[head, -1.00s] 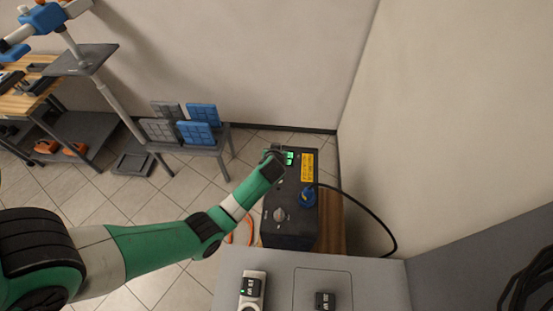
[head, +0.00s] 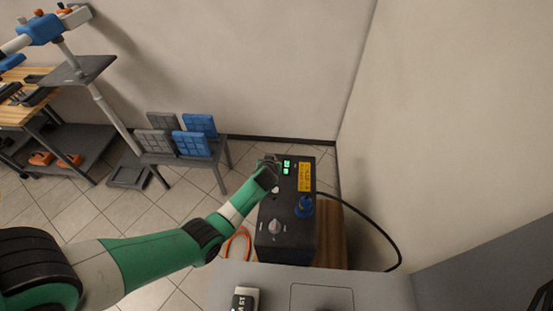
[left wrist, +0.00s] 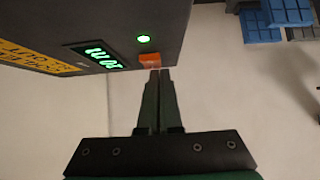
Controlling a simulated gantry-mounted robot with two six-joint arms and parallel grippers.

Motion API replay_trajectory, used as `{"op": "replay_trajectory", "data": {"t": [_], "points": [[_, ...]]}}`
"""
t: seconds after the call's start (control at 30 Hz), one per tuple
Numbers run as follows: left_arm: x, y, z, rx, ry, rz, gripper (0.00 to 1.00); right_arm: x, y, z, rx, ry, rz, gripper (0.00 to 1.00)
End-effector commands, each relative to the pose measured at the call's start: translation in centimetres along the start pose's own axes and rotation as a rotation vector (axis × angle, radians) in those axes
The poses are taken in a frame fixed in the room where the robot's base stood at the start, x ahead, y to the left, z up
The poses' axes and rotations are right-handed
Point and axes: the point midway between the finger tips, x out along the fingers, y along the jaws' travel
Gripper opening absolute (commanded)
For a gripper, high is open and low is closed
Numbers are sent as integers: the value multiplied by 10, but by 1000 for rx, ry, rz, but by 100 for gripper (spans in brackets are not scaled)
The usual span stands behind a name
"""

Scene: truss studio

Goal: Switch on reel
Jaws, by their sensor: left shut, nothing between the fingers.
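A dark box (head: 268,241) with a green-lit display (head: 287,166), a grey knob (head: 275,227) and a yellow label (head: 305,177) stands by the wall corner. The left wrist view shows the display (left wrist: 98,57), a lit round green lamp (left wrist: 143,39) and a small orange switch (left wrist: 150,60) at the box's edge. My left gripper (head: 270,160) is at the box's far left corner. In the left wrist view its shut, empty fingers (left wrist: 160,71) end right at the orange switch; whether they touch it I cannot tell. My right gripper is out of view.
A blue plug (head: 304,207) with a black cable (head: 375,228) sits on the box. An orange cable (head: 247,236) lies beside it. A grey cabinet top (head: 270,290) is in front. Blue and grey panels (head: 192,145) stand on a low bench at left.

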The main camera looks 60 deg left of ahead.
Motion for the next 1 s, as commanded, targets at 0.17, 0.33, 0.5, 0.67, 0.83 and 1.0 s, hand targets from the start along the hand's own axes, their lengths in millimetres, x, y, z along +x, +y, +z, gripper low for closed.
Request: {"op": "replay_trajectory", "data": {"t": [0.17,0.33,0.5,0.67,0.83,1.0], "points": [[0,-4,0,0,-1,0,0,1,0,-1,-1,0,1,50],[2,-4,-1,-1,0,0,0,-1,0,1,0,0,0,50],[8,-4,-6,0,0,0,0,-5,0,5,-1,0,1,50],[11,-4,-12,-1,0,0,0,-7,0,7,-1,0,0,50],[10,-4,-13,0,-1,0,0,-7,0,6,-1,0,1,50],[9,-4,-15,0,0,0,0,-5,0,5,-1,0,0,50]]}}
